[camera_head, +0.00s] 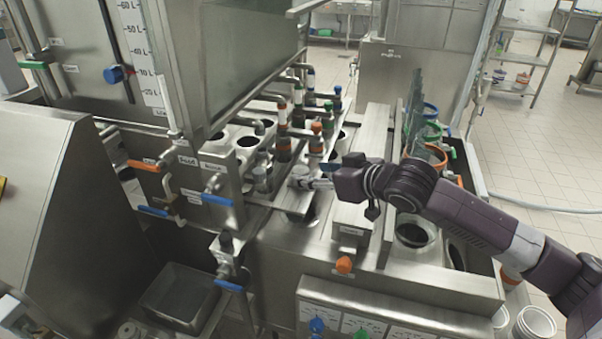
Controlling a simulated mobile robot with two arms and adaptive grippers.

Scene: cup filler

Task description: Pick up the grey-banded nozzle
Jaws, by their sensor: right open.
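My right gripper (312,183) reaches in from the right over the steel filler top, its fingers pointing left. It is open. At its fingertips is a round grey cap (299,173), which may be the top of the grey-banded nozzle; the view is too small to tell whether the fingers touch it. Another grey-topped piece (261,180) stands a little to the left. Nozzles with an orange band (283,122) and a green band (328,108) stand upright behind the gripper. I cannot clearly make out my left gripper.
Blue-handled valves (217,199) and an orange-handled valve (143,165) stick out at the left. A steel box with an orange knob (344,265) stands in front of my right arm. A dark tray (184,297) is low at the front.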

